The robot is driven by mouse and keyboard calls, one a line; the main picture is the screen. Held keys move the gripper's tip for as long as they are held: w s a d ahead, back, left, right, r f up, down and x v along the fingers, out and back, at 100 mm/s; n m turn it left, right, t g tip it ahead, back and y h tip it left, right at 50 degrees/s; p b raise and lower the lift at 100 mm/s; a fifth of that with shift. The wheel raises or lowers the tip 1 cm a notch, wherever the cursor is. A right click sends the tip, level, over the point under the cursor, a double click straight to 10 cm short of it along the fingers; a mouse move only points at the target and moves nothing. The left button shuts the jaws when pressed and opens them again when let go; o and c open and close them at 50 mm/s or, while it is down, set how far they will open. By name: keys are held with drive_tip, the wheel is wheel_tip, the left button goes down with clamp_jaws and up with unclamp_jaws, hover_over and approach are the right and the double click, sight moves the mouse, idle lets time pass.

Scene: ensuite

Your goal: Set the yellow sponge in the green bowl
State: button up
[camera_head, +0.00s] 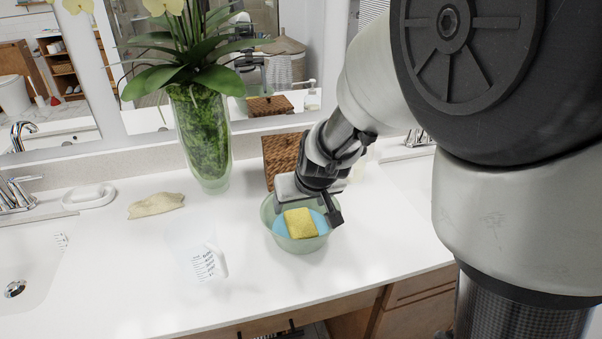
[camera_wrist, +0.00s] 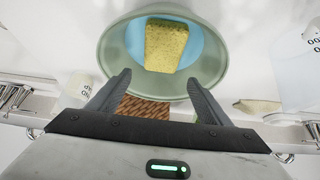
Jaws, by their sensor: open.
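The yellow sponge (camera_head: 300,223) lies inside the green bowl (camera_head: 268,222) on the white counter, over the bowl's light blue inside. In the wrist view the sponge (camera_wrist: 165,46) lies within the rim of the bowl (camera_wrist: 112,52), apart from both fingers. My gripper (camera_head: 312,206) is over the back part of the bowl. In the wrist view my gripper (camera_wrist: 158,84) is open, its two fingers spread and nothing between them. The arm hides part of the bowl's back rim in the head view.
A clear measuring cup (camera_head: 198,255) stands left of the bowl. A brown woven box (camera_head: 280,158) is behind it. A tall green vase (camera_head: 203,140), a beige cloth (camera_head: 156,205) and a white soap dish (camera_head: 90,195) stand farther left. The counter in front is clear.

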wheel_tip(320, 180, up, 7)
drive_tip(key=p, duration=0.5)
drive_tip(key=shift+f+p, duration=0.15)
drive_tip(key=shift+p, duration=0.25)
wheel_tip(320, 180, up, 8)
drive_tip(key=m+p, duration=0.1)
drive_tip(key=p, duration=0.2)
hover_over(301, 221)
drive_tip(key=s+d, duration=0.4)
drive_tip(key=s, duration=0.1)
drive_tip(key=s+d+r+m+h+p, duration=0.1)
drive_tip(key=s+d+r+p, duration=0.1)
drive_tip(key=s+d+r, duration=0.3)
drive_tip(key=s+d+r+m+p, duration=0.1)
drive_tip(key=s+d+r, duration=0.4)
drive_tip(key=s, duration=0.8)
wheel_tip(301, 221, up, 2)
drive_tip(key=shift+d+r+g+h+p, duration=0.15)
drive_tip(key=shift+g+h+p, duration=0.25)
drive_tip(key=shift+p, duration=0.3)
